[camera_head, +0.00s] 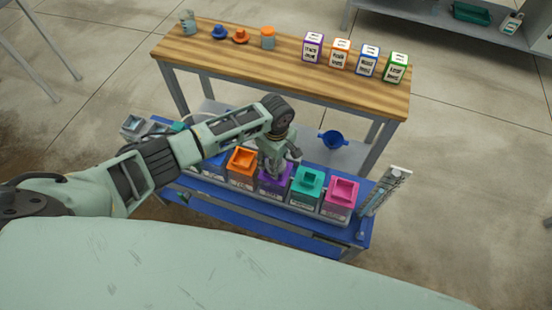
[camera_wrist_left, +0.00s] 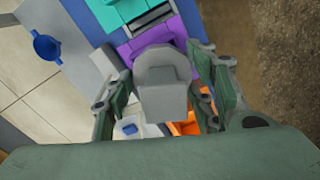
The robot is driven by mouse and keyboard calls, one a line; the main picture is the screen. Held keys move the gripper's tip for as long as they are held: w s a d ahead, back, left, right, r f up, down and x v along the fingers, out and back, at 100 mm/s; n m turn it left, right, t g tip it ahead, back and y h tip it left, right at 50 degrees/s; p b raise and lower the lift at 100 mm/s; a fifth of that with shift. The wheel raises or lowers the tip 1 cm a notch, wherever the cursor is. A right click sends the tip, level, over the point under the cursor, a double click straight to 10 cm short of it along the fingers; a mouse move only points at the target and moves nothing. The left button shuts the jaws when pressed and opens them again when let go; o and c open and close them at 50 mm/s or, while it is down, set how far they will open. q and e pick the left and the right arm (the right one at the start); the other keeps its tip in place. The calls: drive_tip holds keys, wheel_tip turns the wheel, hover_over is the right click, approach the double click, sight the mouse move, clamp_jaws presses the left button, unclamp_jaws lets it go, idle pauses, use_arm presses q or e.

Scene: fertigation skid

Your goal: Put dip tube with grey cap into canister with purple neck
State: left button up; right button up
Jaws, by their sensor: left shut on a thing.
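The canister with the purple neck (camera_head: 268,184) stands in the row on the blue skid, partly hidden by my left gripper (camera_head: 279,165). In the left wrist view its purple top (camera_wrist_left: 178,32) shows behind the grey cap (camera_wrist_left: 162,85). My left gripper (camera_wrist_left: 165,95) is shut on the grey cap of the dip tube, one finger on each side, right above the purple neck. The tube below the cap is hidden, so I cannot tell whether it is inside the neck. My right gripper is not in view.
Canisters with orange (camera_head: 242,161), teal (camera_head: 308,180) and pink (camera_head: 342,191) necks stand close on both sides. A wooden bench (camera_head: 230,59) behind carries labelled boxes and small parts. A blue funnel-like item (camera_head: 332,139) lies on its lower shelf. A clear upright gauge (camera_head: 386,190) stands at the skid's right end.

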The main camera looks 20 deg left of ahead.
use_arm(q)
drive_tip(key=o, duration=1.8)
drive_tip(key=shift+r, duration=0.1)
wheel_tip(320, 180, up, 12)
drive_tip(key=shift+f, duration=0.1)
